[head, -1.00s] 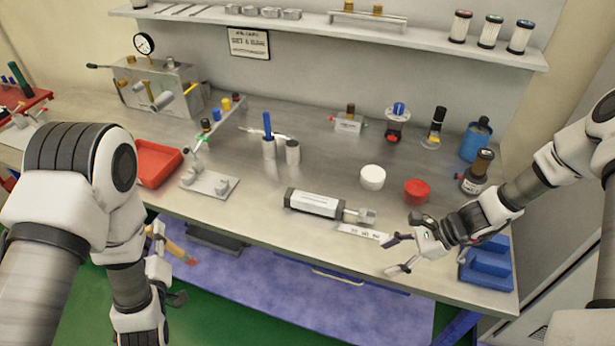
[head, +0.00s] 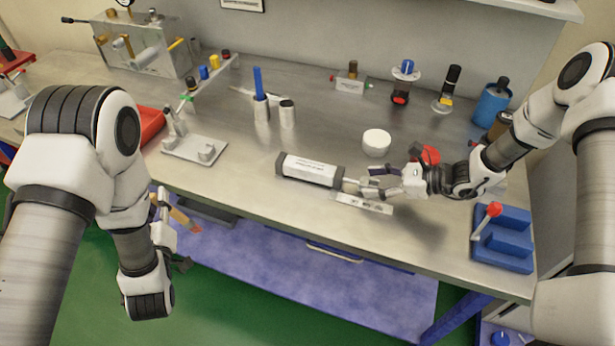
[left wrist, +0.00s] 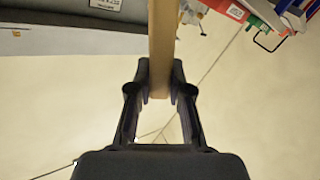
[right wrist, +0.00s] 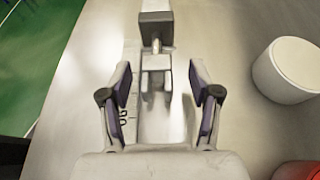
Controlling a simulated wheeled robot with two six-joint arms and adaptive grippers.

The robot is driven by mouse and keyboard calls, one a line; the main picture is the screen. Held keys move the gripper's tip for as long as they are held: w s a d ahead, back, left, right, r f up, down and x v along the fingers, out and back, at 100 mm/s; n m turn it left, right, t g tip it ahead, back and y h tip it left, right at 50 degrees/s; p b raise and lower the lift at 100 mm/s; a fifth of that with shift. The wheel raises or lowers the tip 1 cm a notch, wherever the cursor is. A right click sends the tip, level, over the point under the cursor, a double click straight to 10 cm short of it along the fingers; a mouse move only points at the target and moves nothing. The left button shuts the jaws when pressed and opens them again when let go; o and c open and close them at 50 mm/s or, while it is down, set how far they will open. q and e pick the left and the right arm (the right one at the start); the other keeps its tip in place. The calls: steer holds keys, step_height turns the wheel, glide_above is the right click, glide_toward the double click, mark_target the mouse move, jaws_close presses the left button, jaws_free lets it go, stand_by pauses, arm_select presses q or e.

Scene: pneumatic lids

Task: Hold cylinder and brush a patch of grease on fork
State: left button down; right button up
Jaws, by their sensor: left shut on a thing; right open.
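The cylinder (head: 310,170), silver with a white label and dark end caps, lies on the bench's front part. Its rod and metal fork (right wrist: 155,83) point right in the head view. My right gripper (right wrist: 160,88) is open, its fingers on either side of the fork and apart from it; in the head view it (head: 372,182) partly hides the fork. My left gripper (head: 166,212) is shut on the wooden handle of a brush (left wrist: 162,45), low in front of the bench edge. The brush's reddish tip shows in the head view (head: 194,228). No grease shows on the fork.
A white round pot (head: 376,144) and a red one (head: 430,153) stand behind my right gripper. A marked strip (head: 362,204) lies beneath it. A metal stand (head: 195,149) and two small cups (head: 287,112) are at left.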

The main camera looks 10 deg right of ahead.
mark_target(361, 182)
steer(key=x, duration=0.4)
steer(key=shift+s+a, duration=0.1)
steer(key=shift+a, duration=0.25)
steer(key=shift+d, duration=0.1)
steer(key=shift+c, duration=1)
jaws_close()
